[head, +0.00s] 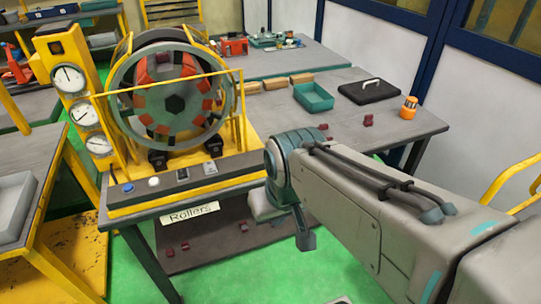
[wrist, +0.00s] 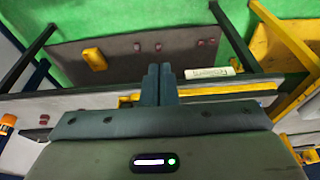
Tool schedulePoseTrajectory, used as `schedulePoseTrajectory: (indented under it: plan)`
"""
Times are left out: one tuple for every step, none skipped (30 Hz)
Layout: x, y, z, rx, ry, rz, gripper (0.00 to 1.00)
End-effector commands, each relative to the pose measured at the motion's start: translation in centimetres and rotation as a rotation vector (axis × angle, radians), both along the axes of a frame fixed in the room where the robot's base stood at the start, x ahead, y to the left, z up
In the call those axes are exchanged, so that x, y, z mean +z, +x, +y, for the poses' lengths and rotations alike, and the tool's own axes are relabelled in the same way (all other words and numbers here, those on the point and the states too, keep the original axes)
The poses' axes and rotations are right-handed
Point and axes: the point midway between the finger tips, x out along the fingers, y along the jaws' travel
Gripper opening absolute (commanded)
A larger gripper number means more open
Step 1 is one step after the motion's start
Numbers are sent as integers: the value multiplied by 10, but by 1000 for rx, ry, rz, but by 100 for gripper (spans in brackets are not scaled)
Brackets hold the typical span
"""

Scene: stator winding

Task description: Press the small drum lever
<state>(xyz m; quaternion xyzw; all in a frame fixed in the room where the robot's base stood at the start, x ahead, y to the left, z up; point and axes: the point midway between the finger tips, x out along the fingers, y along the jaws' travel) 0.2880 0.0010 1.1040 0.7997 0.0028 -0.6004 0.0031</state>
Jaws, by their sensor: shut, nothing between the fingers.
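The drum machine (head: 172,90) stands on the table at left, a large round drum with red and dark segments in a yellow frame. A control panel along its front edge carries a blue button (head: 128,188), a white button (head: 154,182) and a small dark switch with a light plate (head: 210,168). I cannot tell for sure which part is the small drum lever. My gripper (wrist: 160,70) is shut and empty in the wrist view, its fingers together over the table's edge. In the head view my arm hides most of it, to the right of the panel.
A "Rollers" label (head: 190,213) hangs on the table's front, above a lower shelf (head: 225,240) with small red parts. Gauges (head: 70,80) stand left of the drum. A teal tray (head: 314,97), a black case (head: 370,91) and an orange item (head: 409,107) lie on the right table.

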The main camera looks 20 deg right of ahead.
Motion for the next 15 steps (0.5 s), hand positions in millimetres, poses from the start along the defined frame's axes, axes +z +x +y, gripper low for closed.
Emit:
schedulePoseTrajectory:
  plan:
    - [0, 0, 0, 0, 0, 0, 0]
    - [0, 0, 0, 0, 0, 0, 0]
    - [0, 0, 0, 0, 0, 0, 0]
    - [-1, 0, 0, 1, -1, 1, 0]
    - [-2, 0, -1, 4, -4, 6, 0]
    - [-6, -1, -2, 14, -14, 18, 0]
    - [-11, -2, -3, 26, -25, 33, 0]
    - [-17, -3, -6, 44, -42, 55, 0]
    - [-27, -5, -10, 78, -73, 91, 0]
    - [-36, -7, -15, 108, -102, 127, 0]
    - [-46, -9, -20, 146, -137, 168, 0]
    - [-61, -12, -29, 203, -189, 234, 0]
    - [-73, -14, -37, 253, -235, 288, 0]
    - [-84, -17, -45, 307, -282, 347, 0]
    - [-98, -20, -57, 382, -349, 432, 0]
